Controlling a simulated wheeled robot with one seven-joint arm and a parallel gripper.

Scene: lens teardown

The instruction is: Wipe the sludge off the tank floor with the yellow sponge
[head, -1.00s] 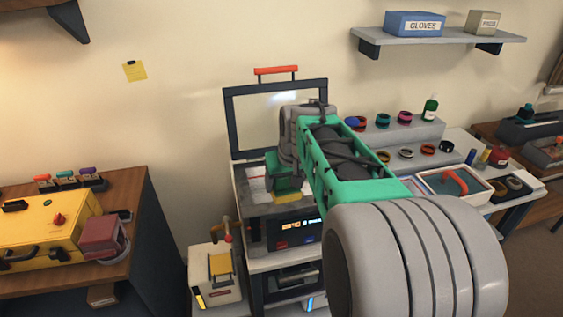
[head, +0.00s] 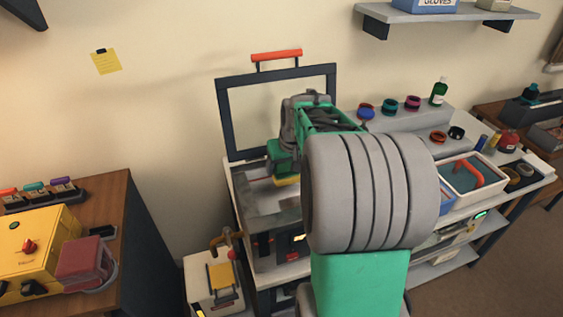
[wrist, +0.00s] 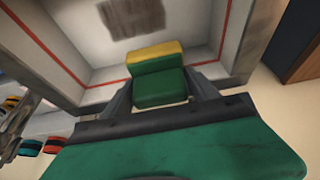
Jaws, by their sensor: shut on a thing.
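The sponge (wrist: 156,55), a block with a yellow end and a green body, sits between the fingers of my gripper (wrist: 160,90), which is shut on it. In the head view, the yellow of the sponge (head: 287,180) shows under my gripper (head: 283,165), over the open tank (head: 250,207). The wrist view shows the tank's pale floor (wrist: 75,22) with a red line around it. A dark brown sludge patch (wrist: 133,17) lies on the floor beyond the sponge. I cannot tell whether the sponge touches the floor. In the head view the sludge cannot be made out.
The tank's framed lid (head: 222,110) stands open behind my gripper. A bench with rings, bottles and a white tray (head: 500,185) is on the right. A yellow case (head: 35,250) stands on the left table. A box with a yellow panel (head: 205,285) stands in front, left of the tank.

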